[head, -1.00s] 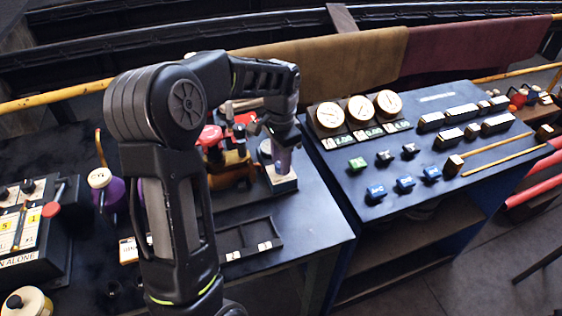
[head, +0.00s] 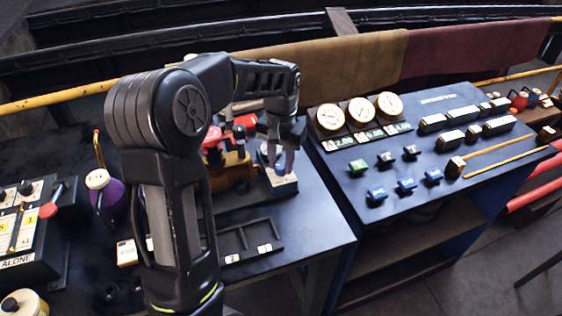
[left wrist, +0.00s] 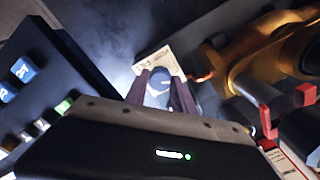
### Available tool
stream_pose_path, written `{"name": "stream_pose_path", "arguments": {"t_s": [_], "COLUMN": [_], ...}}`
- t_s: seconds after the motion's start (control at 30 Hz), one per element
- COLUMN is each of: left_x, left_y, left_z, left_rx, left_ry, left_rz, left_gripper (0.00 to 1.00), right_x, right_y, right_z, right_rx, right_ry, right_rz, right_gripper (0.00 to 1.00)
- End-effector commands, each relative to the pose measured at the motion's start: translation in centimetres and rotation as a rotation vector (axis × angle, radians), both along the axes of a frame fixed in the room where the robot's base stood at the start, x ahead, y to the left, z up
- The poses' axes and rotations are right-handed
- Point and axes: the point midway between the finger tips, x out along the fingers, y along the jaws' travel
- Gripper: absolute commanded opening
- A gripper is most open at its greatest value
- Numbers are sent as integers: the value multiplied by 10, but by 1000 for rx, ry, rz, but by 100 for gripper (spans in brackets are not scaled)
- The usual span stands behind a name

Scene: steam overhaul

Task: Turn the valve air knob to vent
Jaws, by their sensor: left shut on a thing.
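The valve air knob (left wrist: 158,84) is a small round blue-grey knob on a block with a pale label plate (left wrist: 163,60). In the head view the block (head: 284,187) stands at the right edge of the left bench, beside a brass valve body (head: 232,172) with red handles. My left gripper (head: 277,166) points down over the block. Its two fingers (left wrist: 159,92) sit on either side of the knob in the left wrist view and are shut on it. The label's writing is too small to read, so the knob's setting cannot be told. My right gripper is not in view.
A sloped panel (head: 440,200) with gauges (head: 361,110) and several coloured switches stands close at the right. A shallow divided tray (head: 247,240) lies in front of the block. A purple container (head: 108,197) and a control box (head: 28,235) are at the left.

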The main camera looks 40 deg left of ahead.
Motion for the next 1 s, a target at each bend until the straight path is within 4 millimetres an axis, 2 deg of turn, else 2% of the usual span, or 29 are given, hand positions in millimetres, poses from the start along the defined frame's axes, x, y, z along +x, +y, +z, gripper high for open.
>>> {"name": "stream_pose_path", "arguments": {"t_s": [0.3,0.33,0.57,0.87,1.0], "left_x": [0,0,0,0,1], "left_y": [0,0,0,0,0], "left_z": [1,1,0,1,11], "left_rx": [0,0,0,0,1], "left_ry": [-2,-2,-1,-1,-4], "left_rz": [4,4,3,2,2], "left_gripper": [0,32,51,52,52], "right_x": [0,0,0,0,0], "right_y": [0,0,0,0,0], "right_z": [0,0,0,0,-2], "right_rx": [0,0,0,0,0], "right_ry": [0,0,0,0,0], "right_rz": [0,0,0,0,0], "right_gripper": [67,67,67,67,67]}}
